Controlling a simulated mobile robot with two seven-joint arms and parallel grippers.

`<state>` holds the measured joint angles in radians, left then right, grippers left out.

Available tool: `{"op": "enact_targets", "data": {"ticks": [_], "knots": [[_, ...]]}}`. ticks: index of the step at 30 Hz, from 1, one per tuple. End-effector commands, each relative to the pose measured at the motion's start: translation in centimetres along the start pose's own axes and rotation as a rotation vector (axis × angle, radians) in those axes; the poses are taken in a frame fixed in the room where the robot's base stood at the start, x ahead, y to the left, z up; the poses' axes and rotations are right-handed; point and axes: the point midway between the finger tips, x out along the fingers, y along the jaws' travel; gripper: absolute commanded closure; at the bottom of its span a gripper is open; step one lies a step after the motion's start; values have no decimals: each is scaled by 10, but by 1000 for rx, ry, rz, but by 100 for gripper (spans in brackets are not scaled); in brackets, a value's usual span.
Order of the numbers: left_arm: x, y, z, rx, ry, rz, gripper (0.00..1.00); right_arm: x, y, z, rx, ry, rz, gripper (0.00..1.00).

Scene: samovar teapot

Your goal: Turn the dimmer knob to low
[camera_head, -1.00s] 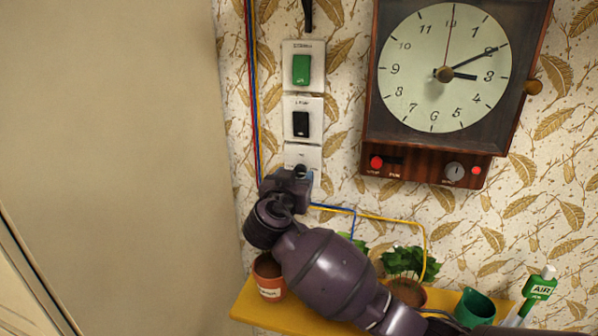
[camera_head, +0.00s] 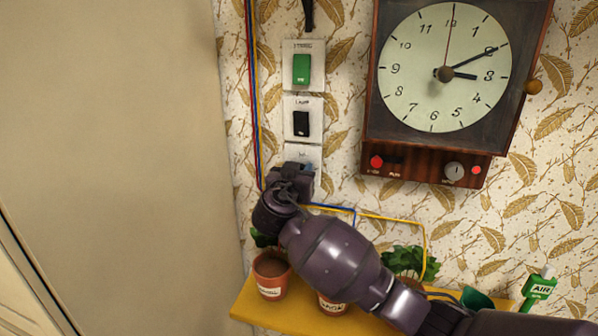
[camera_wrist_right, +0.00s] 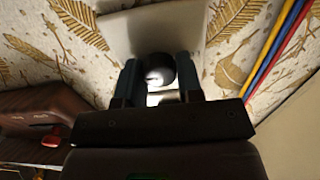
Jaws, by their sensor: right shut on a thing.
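The dark round dimmer knob (camera_wrist_right: 158,68) sits on a white wall plate (camera_wrist_right: 117,32), seen in the right wrist view. My right gripper (camera_wrist_right: 159,82) has one finger on each side of the knob and is shut on it. In the head view, my right gripper (camera_head: 301,172) is at the lowest of three wall plates (camera_head: 302,152) and hides the knob there. A pale mark shows on the knob face, but its setting is not readable. My left gripper is not in view.
Above are a black switch (camera_head: 301,124) and a green switch (camera_head: 302,69). A wooden clock (camera_head: 445,160) hangs to the right. Below, a yellow shelf (camera_head: 250,309) holds potted plants (camera_head: 272,274) and a green cup (camera_head: 477,299), close under my arm. Wires run beside the plates.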

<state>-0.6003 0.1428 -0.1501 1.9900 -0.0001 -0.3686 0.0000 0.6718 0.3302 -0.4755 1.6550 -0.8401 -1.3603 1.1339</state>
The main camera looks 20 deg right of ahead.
Motion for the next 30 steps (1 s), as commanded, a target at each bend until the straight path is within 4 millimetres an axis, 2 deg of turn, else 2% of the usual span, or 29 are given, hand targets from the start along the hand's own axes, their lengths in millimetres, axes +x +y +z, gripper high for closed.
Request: {"op": "enact_targets", "data": {"ticks": [8, 13, 30], "knots": [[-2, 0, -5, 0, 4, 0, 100, 0, 0, -1, -42, 0, 1, 90], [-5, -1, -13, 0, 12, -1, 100, 0, 0, -1, -132, -2, 1, 90], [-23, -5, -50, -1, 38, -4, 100, 0, -2, -1, -652, -3, 1, 90]]}}
